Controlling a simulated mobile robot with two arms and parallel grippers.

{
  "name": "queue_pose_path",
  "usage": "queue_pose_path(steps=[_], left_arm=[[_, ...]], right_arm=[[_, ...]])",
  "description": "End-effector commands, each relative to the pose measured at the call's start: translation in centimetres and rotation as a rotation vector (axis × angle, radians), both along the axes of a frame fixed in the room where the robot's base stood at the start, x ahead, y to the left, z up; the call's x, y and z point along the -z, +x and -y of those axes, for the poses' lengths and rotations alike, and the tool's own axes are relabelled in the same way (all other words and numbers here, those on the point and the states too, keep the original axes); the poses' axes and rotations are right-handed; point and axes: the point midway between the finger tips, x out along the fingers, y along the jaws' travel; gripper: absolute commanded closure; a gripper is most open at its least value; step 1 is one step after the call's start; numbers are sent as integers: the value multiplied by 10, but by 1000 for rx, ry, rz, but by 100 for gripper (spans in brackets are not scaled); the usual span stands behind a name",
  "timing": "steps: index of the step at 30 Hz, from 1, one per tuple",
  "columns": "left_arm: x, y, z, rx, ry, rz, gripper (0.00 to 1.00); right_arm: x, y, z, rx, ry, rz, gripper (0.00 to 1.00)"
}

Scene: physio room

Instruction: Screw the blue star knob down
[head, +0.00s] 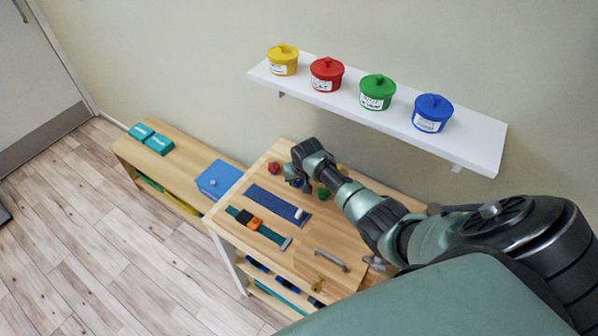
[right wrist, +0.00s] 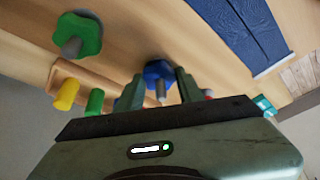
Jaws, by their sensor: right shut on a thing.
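The blue star knob (right wrist: 160,70) shows in the right wrist view between the two fingers of my right gripper (right wrist: 159,90), on the wooden board. The gripper is shut on it. In the head view my right gripper (head: 299,180) reaches down over the board from the right, and it mostly hides the blue knob. How far down the knob sits on its bolt cannot be told. My left gripper is not in view.
A green star knob (right wrist: 78,36) on a bolt stands beside the blue one. A red knob (head: 274,168) is left of my gripper in the head view. Yellow (right wrist: 66,94) and green pegs stand nearby. A blue strap (head: 274,202) lies on the board (head: 300,262). A white shelf (head: 470,139) with lidded pots hangs behind.

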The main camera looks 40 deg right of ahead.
Motion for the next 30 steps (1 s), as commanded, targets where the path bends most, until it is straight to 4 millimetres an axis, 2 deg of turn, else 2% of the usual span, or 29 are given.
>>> queue_pose_path(steps=[3,10,21,30], left_arm=[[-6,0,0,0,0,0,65],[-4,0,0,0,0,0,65],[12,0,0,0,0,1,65],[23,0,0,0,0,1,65]], right_arm=[[-4,3,-2,111,1,6,100],[-3,5,-2,331,1,7,100],[-1,7,-3,648,1,9,100],[-3,7,-2,808,0,10,100]])
